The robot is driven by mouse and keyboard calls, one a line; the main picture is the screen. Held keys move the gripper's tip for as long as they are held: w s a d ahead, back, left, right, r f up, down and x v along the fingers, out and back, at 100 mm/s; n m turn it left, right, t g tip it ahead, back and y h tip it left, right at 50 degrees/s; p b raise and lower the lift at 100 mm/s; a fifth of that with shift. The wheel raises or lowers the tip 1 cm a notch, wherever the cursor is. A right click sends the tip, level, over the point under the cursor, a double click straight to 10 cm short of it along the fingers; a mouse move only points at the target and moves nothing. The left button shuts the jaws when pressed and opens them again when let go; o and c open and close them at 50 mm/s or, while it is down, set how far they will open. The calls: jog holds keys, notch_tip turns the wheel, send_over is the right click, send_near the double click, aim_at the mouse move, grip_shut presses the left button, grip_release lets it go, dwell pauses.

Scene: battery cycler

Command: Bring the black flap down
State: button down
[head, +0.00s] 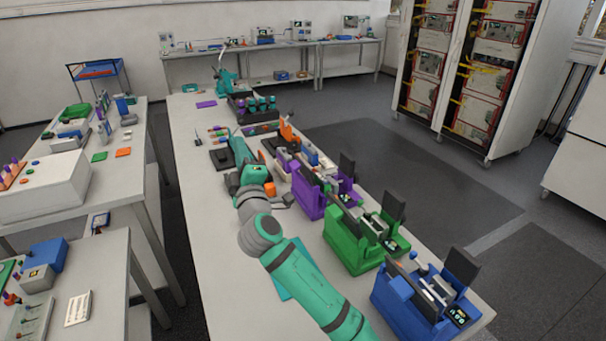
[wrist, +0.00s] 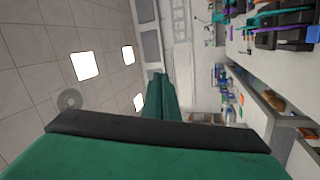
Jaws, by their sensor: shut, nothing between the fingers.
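Several cycler units stand in a row on the long table. The purple unit (head: 309,200), the green unit (head: 345,240) and the blue unit (head: 400,302) each have a black flap standing up at the right: one on purple (head: 347,165), one on green (head: 394,205), one on blue (head: 462,266). I cannot tell which flap the task means. My gripper (wrist: 160,78) is shut and empty in the wrist view, its teal fingers together. In the head view my arm reaches to the left of the purple unit, apart from the flaps; the fingertips are hard to make out there.
An orange unit (head: 287,133) and a dark rack of cells (head: 252,106) stand farther back on the table. A teal sheet (head: 290,284) lies partly behind my arm. The table's left front (head: 222,290) is clear. Tall cabinets (head: 470,70) stand beyond the aisle.

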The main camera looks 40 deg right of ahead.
jog(key=s+d+f+n+g, duration=0.1)
jog(key=d+f+n, duration=0.2)
jog(key=f, duration=0.7)
jog(key=s+d+f+n+g+h, duration=0.1)
jog(key=s+d+f+n+g, duration=0.1)
jog(key=d+f, duration=0.4)
notch_tip(320, 180, down, 4)
jog(key=shift+s+d+r+n, duration=0.1)
jog(key=shift+s+d+n, duration=0.25)
jog(key=shift+n, duration=0.25)
jog(key=shift+w, duration=0.15)
jog(key=w+d+r, duration=0.2)
jog(key=w+d, duration=0.5)
jog(key=d, duration=0.1)
jog(key=shift+w+d, duration=0.15)
jog(key=shift+w, duration=0.25)
jog(key=shift+r, duration=0.1)
